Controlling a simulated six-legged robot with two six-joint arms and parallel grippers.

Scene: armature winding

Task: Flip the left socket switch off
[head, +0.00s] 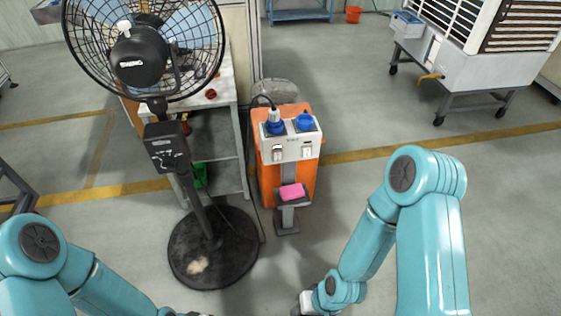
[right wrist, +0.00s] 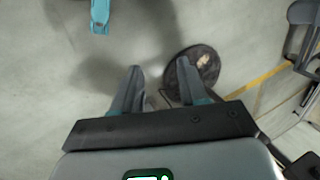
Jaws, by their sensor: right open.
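The socket panel (head: 292,147) is a light plate on an orange box standing on the floor, mid-view in the head view. A blue plug with a dark cable sits in its left socket (head: 275,127); the right blue socket (head: 305,122) has no cable. The left switch (head: 278,155) is under the left socket, and the right switch (head: 306,152) is beside it. Its position is too small to tell. My right gripper (right wrist: 159,70) is open and empty in the right wrist view, well short of the panel. My left gripper is almost wholly cut off at the head view's bottom edge.
A black pedestal fan (head: 200,240) stands left of the orange box (head: 270,185), close to it. A pink block (head: 292,191) rests on a small grey stand in front of the box. A large wheeled cooler (head: 470,70) is at far right. Floor between is clear.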

